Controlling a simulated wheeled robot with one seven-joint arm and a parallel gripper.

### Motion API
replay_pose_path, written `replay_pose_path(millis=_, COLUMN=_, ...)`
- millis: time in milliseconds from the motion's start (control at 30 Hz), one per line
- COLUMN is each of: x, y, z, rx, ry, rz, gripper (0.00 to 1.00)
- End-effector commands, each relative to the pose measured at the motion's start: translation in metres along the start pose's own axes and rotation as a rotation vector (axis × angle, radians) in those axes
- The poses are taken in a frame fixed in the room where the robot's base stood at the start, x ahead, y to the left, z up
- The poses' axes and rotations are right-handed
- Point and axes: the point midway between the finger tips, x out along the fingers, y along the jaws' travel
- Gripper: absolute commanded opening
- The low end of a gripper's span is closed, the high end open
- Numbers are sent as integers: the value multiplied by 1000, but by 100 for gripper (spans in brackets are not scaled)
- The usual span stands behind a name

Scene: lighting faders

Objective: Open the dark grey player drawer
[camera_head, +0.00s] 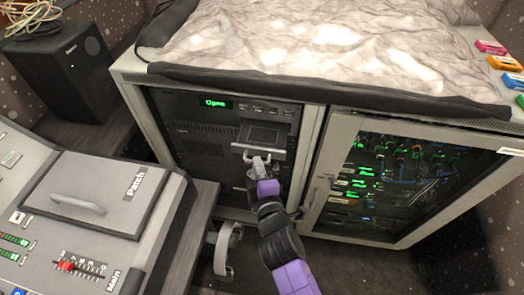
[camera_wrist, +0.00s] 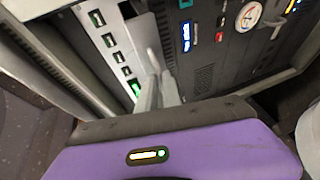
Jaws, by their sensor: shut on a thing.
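The player drawer (camera_head: 264,136) stands out from the rack's dark front in the head view, with a dark recessed top and a lighter grey front edge. A green display (camera_head: 215,103) above it reads "Open". My gripper (camera_head: 257,160) is at the drawer's front, its light grey fingers meeting the front edge from below. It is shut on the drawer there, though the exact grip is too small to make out. In the wrist view my gripper's fingers (camera_wrist: 160,88) are close together, and what lies between them is hard to tell.
A glass-fronted rack door (camera_head: 410,185) with green-lit gear is to the right. A mixing desk with a grey Patch lid (camera_head: 98,195) and a red fader (camera_head: 66,266) is at left. A black speaker (camera_head: 62,72) stands behind it. A crumpled cloth (camera_head: 300,40) covers the rack top.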

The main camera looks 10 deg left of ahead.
Motion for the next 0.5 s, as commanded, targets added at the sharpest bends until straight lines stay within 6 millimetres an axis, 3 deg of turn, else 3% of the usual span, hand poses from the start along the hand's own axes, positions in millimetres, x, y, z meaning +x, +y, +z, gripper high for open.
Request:
replay_pose_path(millis=133, x=-14, y=-6, z=-6, rx=-1, ry=1, rz=-3, gripper=0)
replay_pose_path(millis=467, x=-16, y=-5, z=-7, rx=1, ry=0, rz=-3, gripper=0)
replay_pose_path(millis=500, x=-16, y=-5, z=-7, rx=1, ry=0, rz=-3, gripper=15)
